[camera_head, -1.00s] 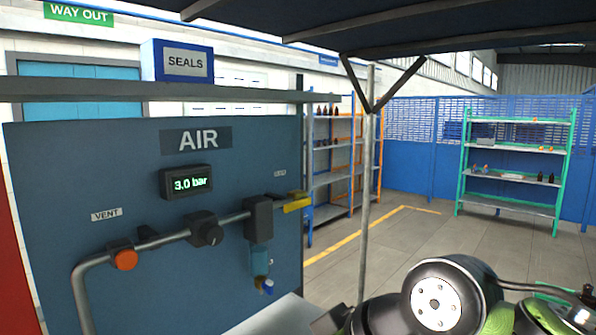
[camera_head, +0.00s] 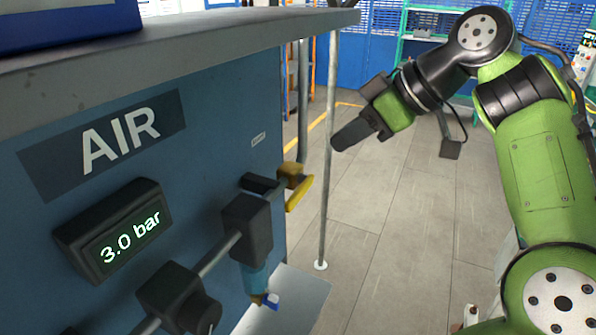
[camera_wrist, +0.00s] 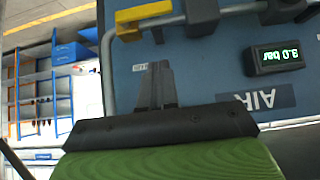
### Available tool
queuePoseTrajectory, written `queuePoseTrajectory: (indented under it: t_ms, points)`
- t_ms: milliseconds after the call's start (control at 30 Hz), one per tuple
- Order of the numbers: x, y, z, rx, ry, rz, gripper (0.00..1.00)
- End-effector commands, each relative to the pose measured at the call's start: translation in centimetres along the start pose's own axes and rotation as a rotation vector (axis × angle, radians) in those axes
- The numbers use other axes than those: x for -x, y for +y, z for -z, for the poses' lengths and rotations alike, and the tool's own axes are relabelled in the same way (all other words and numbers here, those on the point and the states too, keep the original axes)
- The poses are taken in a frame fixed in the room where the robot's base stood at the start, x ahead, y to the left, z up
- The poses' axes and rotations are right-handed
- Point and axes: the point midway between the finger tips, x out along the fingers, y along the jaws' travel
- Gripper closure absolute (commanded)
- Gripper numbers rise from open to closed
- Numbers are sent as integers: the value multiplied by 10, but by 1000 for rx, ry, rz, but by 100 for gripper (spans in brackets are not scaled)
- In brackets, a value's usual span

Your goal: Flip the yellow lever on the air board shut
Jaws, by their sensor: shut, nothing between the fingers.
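The blue air board (camera_head: 200,150) fills the left of the head view, with an AIR label and a display reading 3.0 bar (camera_head: 122,232). The yellow lever (camera_head: 298,190) is at the right end of the board's pipe, near the board's right edge. It also shows in the wrist view (camera_wrist: 143,12), at the top, beyond my fingertips. My gripper (camera_head: 338,142) is shut and empty, to the right of the board and apart from the lever. In the wrist view my gripper's fingers (camera_wrist: 157,68) are together and point towards the board.
A grey shelf edge (camera_head: 200,42) runs above the board, with a blue box (camera_head: 60,22) on it. A thin upright post (camera_head: 328,170) stands between the board and my arm. A blue-bodied unit (camera_head: 255,278) hangs below the pipe. Open floor (camera_head: 400,240) lies to the right.

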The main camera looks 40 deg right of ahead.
Motion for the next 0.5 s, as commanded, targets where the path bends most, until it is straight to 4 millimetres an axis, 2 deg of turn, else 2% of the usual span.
queuePoseTrajectory:
  t_ms: [167,233,500]
  points:
    - [-4,0,-1,-1,0,0,100]
    - [-11,0,-1,-1,-2,1,100]
    - [-69,-1,-3,-1,-3,2,100]
